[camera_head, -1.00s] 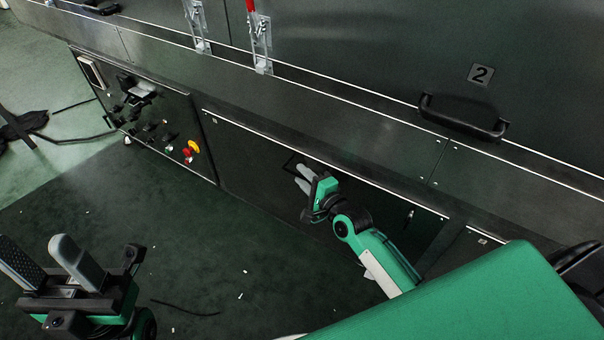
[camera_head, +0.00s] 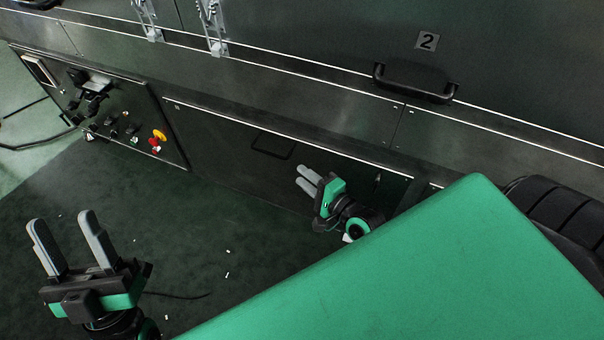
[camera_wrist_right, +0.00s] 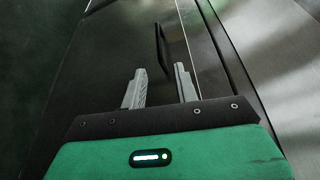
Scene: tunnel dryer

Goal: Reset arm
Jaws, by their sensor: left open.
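My left gripper (camera_head: 63,222) is at the lower left of the head view, over the floor. Its two grey fingers are apart and nothing is between them. My right gripper (camera_head: 303,177) is in front of the dryer's low dark panel (camera_head: 215,145), to the right of and below the panel's handle (camera_head: 273,145). In the right wrist view my right gripper (camera_wrist_right: 160,70) has its fingers apart and empty. The dark handle (camera_wrist_right: 163,48) lies beyond the fingertips there, apart from them. Part of my right arm is hidden behind my large green link.
A control panel (camera_head: 105,115) with red and yellow knobs is at the left. A black handle (camera_head: 415,84) sits under the number 2 plate (camera_head: 427,41). Metal latches (camera_head: 212,25) are at the top. The dark floor (camera_head: 215,235) between the grippers is mostly clear, with a thin cable and small white scraps.

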